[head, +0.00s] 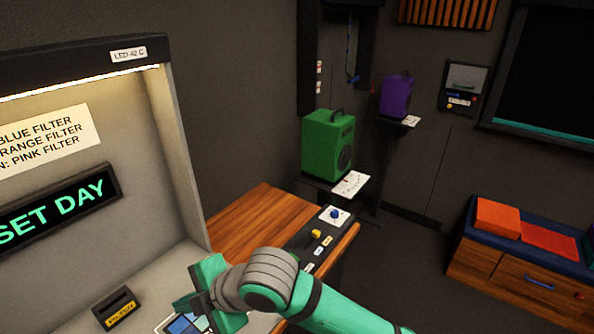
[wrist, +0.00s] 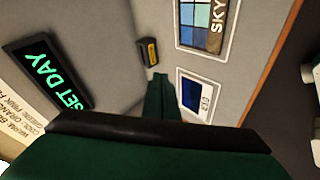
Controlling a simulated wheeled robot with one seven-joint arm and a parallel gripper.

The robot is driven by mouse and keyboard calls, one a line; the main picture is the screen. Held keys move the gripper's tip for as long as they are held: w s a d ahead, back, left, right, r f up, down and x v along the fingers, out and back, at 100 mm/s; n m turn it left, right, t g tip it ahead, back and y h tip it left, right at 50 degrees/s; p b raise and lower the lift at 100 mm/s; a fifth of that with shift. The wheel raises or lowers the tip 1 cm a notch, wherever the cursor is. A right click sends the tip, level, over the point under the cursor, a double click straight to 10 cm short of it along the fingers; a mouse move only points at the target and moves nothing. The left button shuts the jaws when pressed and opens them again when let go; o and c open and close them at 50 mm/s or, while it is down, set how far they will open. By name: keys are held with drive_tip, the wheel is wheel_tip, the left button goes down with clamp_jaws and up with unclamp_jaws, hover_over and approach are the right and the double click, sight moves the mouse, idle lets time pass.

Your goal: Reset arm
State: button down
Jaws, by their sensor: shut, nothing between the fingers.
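My arm (head: 335,309) is green and grey and reaches in from the lower right in the head view. My gripper (head: 195,290) is over the booth's floor, beside a panel with blue squares (head: 183,324) that it partly hides. In the wrist view my gripper (wrist: 163,78) is shut and empty, its green fingers together. They point toward the grey panel between a small black block with a yellow label (wrist: 149,51) and a blue screen (wrist: 196,102). The trackball cannot be made out.
The booth has a lit sign reading "SET DAY" (head: 58,207) and a filter note (head: 45,140). A wooden desk (head: 250,220) with a blue knob (head: 335,213) and a yellow knob (head: 316,233) stands right of it. Green (head: 328,145) and purple (head: 396,95) speakers stand behind.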

drive_tip(key=w+a+r+m+t+y, duration=0.2)
drive_tip(key=a+r+m+t+y, duration=0.1)
drive_tip(key=r+m+y, duration=0.15)
drive_tip(key=w+a+r+m+t+y, duration=0.2)
drive_tip(key=r+m+t+y, duration=0.15)
drive_tip(key=r, duration=0.25)
drive_tip(key=w+d+f+m+t+h, duration=0.1)
drive_tip(key=d+f+m+t+h, duration=0.8)
drive_tip(key=m, duration=0.6)
drive_tip(key=s+d+f+m+h, duration=0.3)
drive_tip(key=f, duration=0.3)
drive_tip(key=s+d+f+m+h, duration=0.2)
drive_tip(key=s+d+f, duration=0.1)
drive_tip(key=d+f, duration=0.15)
drive_tip(key=s+d+f+g+h, duration=0.1)
drive_tip(key=s+d+f, duration=0.2)
drive_tip(key=s, duration=0.5)
drive_tip(key=s+d+f+g+h, duration=0.1)
drive_tip(key=s+d+f, duration=0.3)
drive_tip(key=s, duration=0.5)
drive_tip(key=s+d+f+n+g+h, duration=0.1)
drive_tip(key=s+d+f, duration=0.2)
drive_tip(key=s+f, duration=0.2)
drive_tip(key=s, duration=0.3)
drive_tip(key=shift+s+d, duration=0.25)
drive_tip(key=shift+d, duration=0.05)
